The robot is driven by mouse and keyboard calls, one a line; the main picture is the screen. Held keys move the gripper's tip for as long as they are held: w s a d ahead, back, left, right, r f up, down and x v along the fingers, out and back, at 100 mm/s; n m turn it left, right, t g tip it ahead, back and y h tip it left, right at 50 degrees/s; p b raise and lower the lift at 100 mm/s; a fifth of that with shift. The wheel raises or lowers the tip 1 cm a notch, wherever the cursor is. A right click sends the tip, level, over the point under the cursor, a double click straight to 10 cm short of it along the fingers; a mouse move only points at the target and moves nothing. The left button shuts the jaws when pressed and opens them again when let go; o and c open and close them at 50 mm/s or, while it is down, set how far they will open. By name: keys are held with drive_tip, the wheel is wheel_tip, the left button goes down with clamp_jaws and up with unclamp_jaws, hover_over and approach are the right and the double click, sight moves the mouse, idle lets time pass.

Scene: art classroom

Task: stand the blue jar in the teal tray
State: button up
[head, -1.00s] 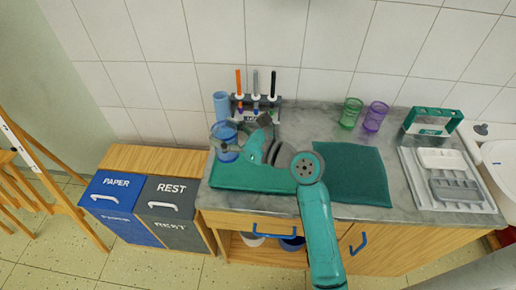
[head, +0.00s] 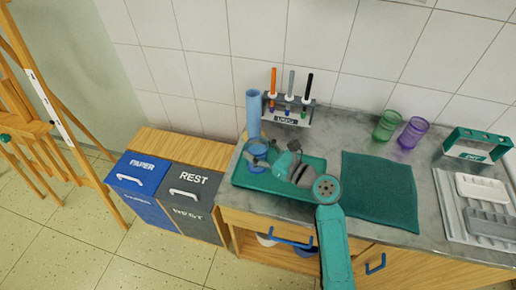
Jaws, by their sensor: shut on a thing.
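The blue jar (head: 255,164) is see-through and looks upright at the left end of the teal tray (head: 308,165). My gripper (head: 262,153) reaches in from the right and is shut on the jar's upper part. The jar's base appears within the tray's outline. I cannot tell whether it touches the tray floor or hangs just above it. My gripper and arm hide much of the tray's middle and part of the jar.
A tall light-blue cylinder (head: 253,113) and a marker rack (head: 291,115) stand close behind the tray. A dark teal mat (head: 379,190) lies to the right. Green (head: 387,126) and purple (head: 411,134) cups stand behind it. The REST bin (head: 192,193) is left of the counter.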

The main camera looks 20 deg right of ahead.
drive_tip(key=shift+f, duration=0.25)
drive_tip(key=o, duration=1.1)
drive_tip(key=shift+o, duration=0.2)
drive_tip(key=shift+r, duration=0.1)
drive_tip(key=shift+s+d, duration=0.1)
drive_tip(key=shift+s, duration=0.1)
drive_tip(key=v, duration=1.1)
drive_tip(key=shift+s+d, duration=0.2)
drive_tip(key=shift+s, duration=0.05)
